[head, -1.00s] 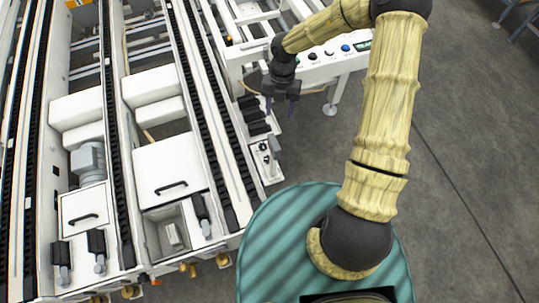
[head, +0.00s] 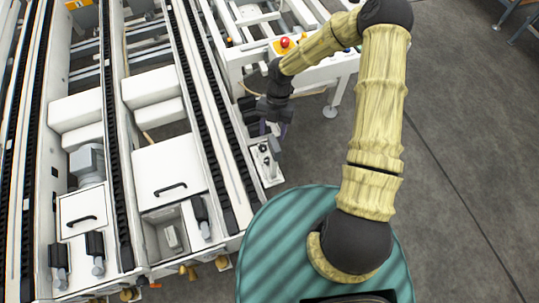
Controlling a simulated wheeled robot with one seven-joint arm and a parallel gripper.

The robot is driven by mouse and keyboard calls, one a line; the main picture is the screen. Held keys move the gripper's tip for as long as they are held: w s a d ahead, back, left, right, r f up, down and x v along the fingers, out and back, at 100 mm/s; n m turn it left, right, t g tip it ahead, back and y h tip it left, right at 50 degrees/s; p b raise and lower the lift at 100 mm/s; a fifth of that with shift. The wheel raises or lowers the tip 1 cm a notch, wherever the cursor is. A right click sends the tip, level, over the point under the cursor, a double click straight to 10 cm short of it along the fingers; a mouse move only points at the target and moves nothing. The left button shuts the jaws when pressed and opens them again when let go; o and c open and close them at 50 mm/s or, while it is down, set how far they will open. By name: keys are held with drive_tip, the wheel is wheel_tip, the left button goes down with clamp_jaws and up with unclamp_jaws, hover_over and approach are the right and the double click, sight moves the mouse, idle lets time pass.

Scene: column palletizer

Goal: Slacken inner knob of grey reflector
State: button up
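My gripper (head: 273,130) points down beside the right rail of the conveyor, with dark purple fingers that look apart, nothing seen between them. Just below it in the picture is a small light mounting plate (head: 266,168) with dark knobs (head: 263,149) on it. A small grey piece (head: 276,143) shows at the plate's upper end, close to the fingertips; it may be the grey reflector. Which knob is the inner one I cannot tell at this size. My gripper and wrist hide most of the black blocks (head: 246,104) behind the plate.
The white conveyor frame with black chain rails (head: 206,120) runs along the left. A white machine with a red button (head: 285,42) stands behind my arm. A white support foot (head: 330,111) is right of the gripper. Grey floor (head: 465,170) is open at the right.

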sight(268, 159)
drive_tip(key=x, duration=1.1)
drive_tip(key=shift+f+b, duration=0.2)
drive_tip(key=shift+b, duration=0.15)
drive_tip(key=shift+d, duration=0.1)
drive_tip(key=c, duration=1)
